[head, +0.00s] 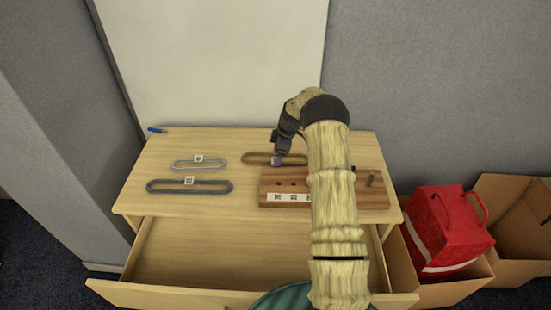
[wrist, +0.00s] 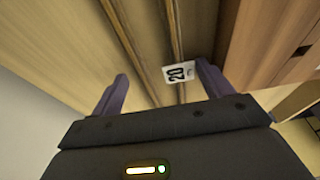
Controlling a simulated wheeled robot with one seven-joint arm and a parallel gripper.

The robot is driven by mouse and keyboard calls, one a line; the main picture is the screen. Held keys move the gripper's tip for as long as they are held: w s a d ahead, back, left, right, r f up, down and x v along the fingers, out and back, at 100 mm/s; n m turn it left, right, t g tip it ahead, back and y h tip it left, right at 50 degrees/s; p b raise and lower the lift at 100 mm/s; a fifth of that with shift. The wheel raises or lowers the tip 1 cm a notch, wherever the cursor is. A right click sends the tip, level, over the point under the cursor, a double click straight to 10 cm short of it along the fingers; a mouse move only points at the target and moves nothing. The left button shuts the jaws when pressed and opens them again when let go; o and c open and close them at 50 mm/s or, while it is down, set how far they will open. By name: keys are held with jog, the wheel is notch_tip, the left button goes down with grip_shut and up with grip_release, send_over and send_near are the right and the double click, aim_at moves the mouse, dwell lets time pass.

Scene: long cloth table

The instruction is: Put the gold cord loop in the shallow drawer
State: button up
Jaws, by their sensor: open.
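The gold cord loop (head: 256,158) lies on the table top towards the back, left of my arm. In the wrist view its two long strands (wrist: 176,40) run between my fingers, with a white tag marked 20 (wrist: 180,72) near the right finger. My gripper (head: 278,160) is open over the loop's right part, a finger on either side. I cannot tell whether the fingers touch it. The shallow drawer (head: 190,255) is pulled out at the table's front and its visible part is empty. My arm hides its right part.
A pale grey loop (head: 180,165) and a darker grey loop (head: 215,187), both tagged, lie at left. A wooden block (head: 270,186) with holes stands close to my gripper. A blue pen (head: 156,130) lies back left. A red bag (head: 445,225) sits in a cardboard box at right.

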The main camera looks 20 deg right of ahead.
dwell(0.4)
jog(key=c, duration=1.1)
jog(key=shift+c, duration=0.2)
jog(key=shift+r, duration=0.2)
notch_tip(320, 180, up, 10)
jog(key=shift+b, duration=0.45)
jog(key=shift+f, duration=0.15)
